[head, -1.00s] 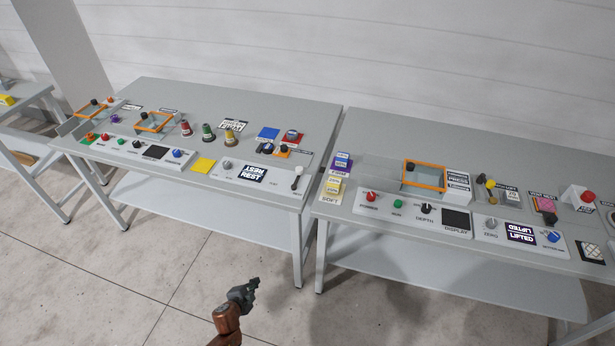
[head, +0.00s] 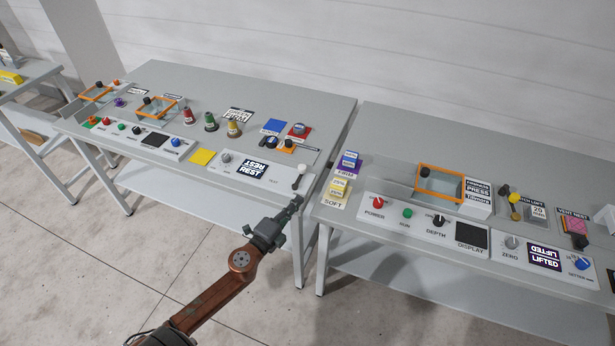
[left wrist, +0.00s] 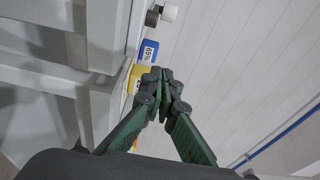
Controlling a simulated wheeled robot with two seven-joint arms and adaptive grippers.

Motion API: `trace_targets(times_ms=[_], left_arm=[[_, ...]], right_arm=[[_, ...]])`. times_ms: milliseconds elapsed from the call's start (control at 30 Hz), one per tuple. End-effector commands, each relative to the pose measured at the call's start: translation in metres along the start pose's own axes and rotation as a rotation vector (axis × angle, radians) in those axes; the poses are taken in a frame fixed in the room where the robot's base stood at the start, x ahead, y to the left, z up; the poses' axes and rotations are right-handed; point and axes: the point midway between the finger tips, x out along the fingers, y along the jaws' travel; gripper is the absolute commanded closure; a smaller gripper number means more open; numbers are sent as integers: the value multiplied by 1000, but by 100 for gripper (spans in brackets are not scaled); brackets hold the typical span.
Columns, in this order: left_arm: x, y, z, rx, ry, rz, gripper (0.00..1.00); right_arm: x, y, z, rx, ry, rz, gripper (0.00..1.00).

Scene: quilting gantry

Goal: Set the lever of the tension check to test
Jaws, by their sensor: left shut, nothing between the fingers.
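The tension check panel (head: 222,173) lies along the front right of the left table. Its small lever (head: 299,175), with a white end and a dark end, stands at the panel's right end. The display beside it (head: 252,170) reads REST. My left gripper (head: 297,202) is shut and empty, just in front of and below the lever in the head view; I see no clear contact. The shut fingers also show in the left wrist view (left wrist: 162,78), where I cannot make out the lever for certain. My right gripper is not in view.
A gap separates the left table from the right table (head: 400,125). Blue and yellow percent blocks (head: 350,158) stand at the right table's left edge; a blue one shows in the left wrist view (left wrist: 148,51).

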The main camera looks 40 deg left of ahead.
Motion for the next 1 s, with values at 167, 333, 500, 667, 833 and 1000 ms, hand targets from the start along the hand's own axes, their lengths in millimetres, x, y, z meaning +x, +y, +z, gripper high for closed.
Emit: trace_targets(times_ms=[167, 333, 500, 667, 833, 1000], left_arm=[[1, 1, 3, -1, -5, 1, 100], [20, 0, 2, 1, -3, -1, 100], [55, 0, 2, 1, -3, -1, 100], [89, 1, 2, 1, -2, 0, 100], [104, 5, 19, 3, -5, 5, 100], [108, 4, 35, 0, -3, 3, 100]], right_arm=[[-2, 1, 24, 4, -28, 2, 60], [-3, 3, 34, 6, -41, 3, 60], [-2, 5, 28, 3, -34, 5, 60], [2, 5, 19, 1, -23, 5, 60], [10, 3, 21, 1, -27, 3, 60], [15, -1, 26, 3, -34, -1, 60]])
